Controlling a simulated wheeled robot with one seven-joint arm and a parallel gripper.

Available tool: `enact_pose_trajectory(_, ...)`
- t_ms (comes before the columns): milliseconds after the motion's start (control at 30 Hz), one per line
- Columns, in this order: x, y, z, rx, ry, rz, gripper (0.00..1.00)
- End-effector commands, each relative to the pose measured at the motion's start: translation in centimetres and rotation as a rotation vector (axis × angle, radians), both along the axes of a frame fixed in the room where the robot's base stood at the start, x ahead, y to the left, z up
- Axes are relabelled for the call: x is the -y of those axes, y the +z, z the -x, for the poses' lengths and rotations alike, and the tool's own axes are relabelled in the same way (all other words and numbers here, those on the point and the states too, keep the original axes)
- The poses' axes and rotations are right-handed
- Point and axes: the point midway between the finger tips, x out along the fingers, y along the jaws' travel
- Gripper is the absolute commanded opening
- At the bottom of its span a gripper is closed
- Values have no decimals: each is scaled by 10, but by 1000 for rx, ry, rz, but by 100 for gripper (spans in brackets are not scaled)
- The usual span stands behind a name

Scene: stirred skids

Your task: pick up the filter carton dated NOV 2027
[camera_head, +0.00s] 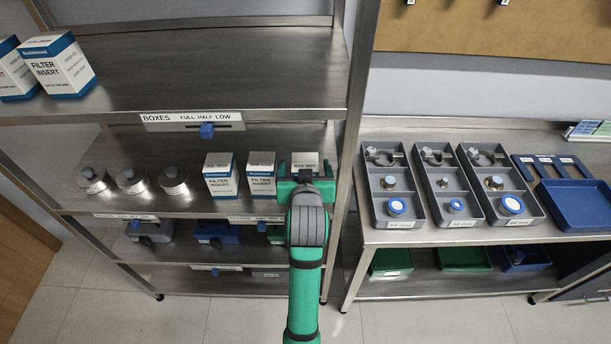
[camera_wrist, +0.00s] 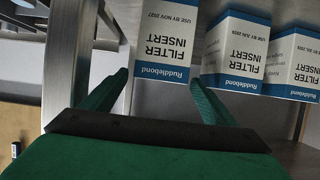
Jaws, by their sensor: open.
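The filter carton dated NOV 2027 (camera_wrist: 165,40) is white with a blue band and shows upside down in the wrist view, reading "USE BY NOV 2027". In the head view its top (camera_head: 305,158) shows at the right end of the carton row on the middle shelf, mostly hidden by my gripper (camera_head: 305,178). My gripper is open; in the wrist view its green fingers (camera_wrist: 160,80) point at the carton, one towards each side. I cannot tell whether the fingertips reach past its front face. The carton stands upright on the shelf.
Two similar cartons stand to its left in the head view, the nearer (camera_head: 261,175) and the farther (camera_head: 221,177). The shelf's metal post (camera_head: 351,140) is close on the right. Several round metal pieces (camera_head: 131,181) sit farther left. A shelf board (camera_head: 200,75) lies above.

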Motion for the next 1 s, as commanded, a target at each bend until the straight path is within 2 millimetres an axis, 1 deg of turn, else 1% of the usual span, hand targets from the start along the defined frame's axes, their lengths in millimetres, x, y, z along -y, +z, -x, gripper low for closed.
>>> enact_pose_trajectory(33, -2, -3, -7, -1, 0, -1, 80)
enact_pose_trajectory(100, 0, -6, -16, -1, -3, -1, 80)
enact_pose_trajectory(200, 1, -10, -24, -1, -4, 0, 80)
enact_pose_trajectory(300, 1, -11, -27, -1, -4, 0, 80)
enact_pose_trajectory(500, 1, -11, -27, 0, -5, 0, 80)
enact_pose_trajectory(567, 1, -11, -27, 0, -4, 0, 66)
enact_pose_trajectory(600, 0, -11, -27, 0, -4, 0, 57)
enact_pose_trajectory(667, 0, -11, -27, 0, -3, 0, 42)
enact_pose_trajectory(700, 0, -11, -27, -1, -3, 0, 33)
enact_pose_trajectory(767, -1, -11, -27, -1, -2, 0, 18)
enact_pose_trajectory(800, -1, -10, -27, 1, -2, 0, 14)
enact_pose_trajectory(1000, -2, -10, -27, 1, -1, -1, 14)
